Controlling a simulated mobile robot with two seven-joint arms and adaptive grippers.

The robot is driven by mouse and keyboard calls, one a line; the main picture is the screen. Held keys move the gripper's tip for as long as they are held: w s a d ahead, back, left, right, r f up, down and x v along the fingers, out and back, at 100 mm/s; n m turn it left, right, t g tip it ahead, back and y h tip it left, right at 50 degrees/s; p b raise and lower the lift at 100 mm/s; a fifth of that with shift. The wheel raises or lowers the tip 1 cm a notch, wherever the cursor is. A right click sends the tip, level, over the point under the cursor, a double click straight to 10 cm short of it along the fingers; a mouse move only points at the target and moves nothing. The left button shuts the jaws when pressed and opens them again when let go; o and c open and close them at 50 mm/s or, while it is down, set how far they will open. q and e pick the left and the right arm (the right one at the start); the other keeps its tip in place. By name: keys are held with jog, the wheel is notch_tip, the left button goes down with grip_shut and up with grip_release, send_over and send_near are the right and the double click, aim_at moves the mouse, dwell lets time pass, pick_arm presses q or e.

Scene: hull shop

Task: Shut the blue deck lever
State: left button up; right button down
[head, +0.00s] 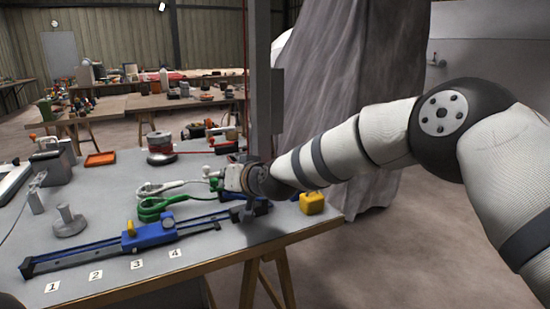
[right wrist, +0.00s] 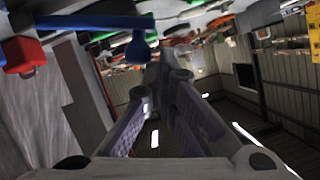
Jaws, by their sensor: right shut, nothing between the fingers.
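A blue handle with a rounded end (right wrist: 138,48) shows at the top of the right wrist view, beside my right fingers and apart from them; I take it for the deck lever. In the head view a blue carriage (head: 150,235) with a small yellow tab sits on a long dark-and-blue rail (head: 85,257) along the table front. I cannot tell the lever apart clearly there. My left gripper is out of view.
A dark post (head: 263,80) stands behind my right wrist.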

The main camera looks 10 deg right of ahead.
jog(key=shift+s+a+f, duration=0.2)
jog(key=shift+a+f, duration=0.4)
jog(key=shift+f, duration=0.2)
jog(key=shift+a+f, duration=0.2)
jog(key=shift+f, duration=0.15)
dwell(0.5)
jog(key=shift+d, duration=0.1)
